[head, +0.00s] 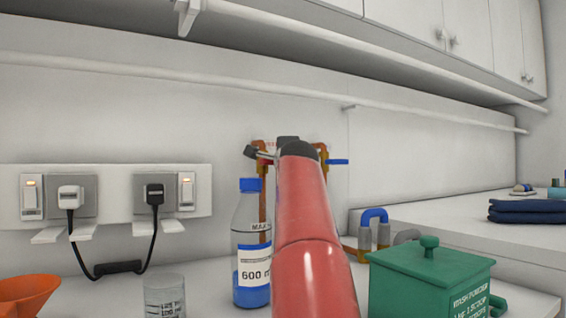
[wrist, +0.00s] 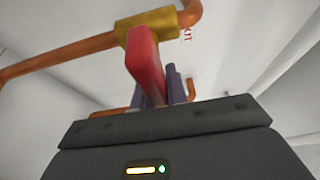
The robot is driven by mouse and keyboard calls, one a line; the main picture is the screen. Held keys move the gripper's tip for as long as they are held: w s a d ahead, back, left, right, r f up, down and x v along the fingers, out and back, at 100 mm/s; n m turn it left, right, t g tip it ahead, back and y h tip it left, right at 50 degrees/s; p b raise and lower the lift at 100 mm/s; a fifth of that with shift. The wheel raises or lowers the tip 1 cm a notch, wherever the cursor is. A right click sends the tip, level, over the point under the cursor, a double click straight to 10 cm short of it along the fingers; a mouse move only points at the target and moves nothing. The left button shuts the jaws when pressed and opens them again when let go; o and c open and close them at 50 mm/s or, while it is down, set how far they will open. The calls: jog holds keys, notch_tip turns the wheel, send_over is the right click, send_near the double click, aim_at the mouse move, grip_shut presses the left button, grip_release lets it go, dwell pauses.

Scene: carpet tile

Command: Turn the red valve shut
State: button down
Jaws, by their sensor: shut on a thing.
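The red valve lever (wrist: 145,62) shows large in the wrist view, joined to a brass valve body (wrist: 148,24) on a copper pipe. It runs from the brass body down towards my gripper. My gripper (wrist: 162,88) has dark purple fingers closed on the red lever, and the lever hides part of them. In the head view my gripper (head: 262,154) is small, at the copper pipes on the back wall. A small bit of red shows beside it there. My red arm hides much of the pipework, and the lever's exact angle is unclear.
A blue lever (head: 338,162) sits on the right-hand pipe. A blue-capped bottle (head: 252,270) stands left of my arm, with a glass beaker (head: 164,296) and orange funnel (head: 25,292) farther left. A green box (head: 430,280) and a blue-and-grey magnet-like piece (head: 375,217) are on the right.

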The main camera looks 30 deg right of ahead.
jog(key=shift+f, duration=0.1)
jog(key=c, duration=1.4)
grip_release()
jog(key=shift+s, duration=0.1)
jog(key=b+v, duration=0.3)
jog(key=v, duration=0.4)
jog(key=shift+s+b, duration=0.3)
jog(key=shift+b, duration=0.05)
jog(key=shift+a, duration=0.1)
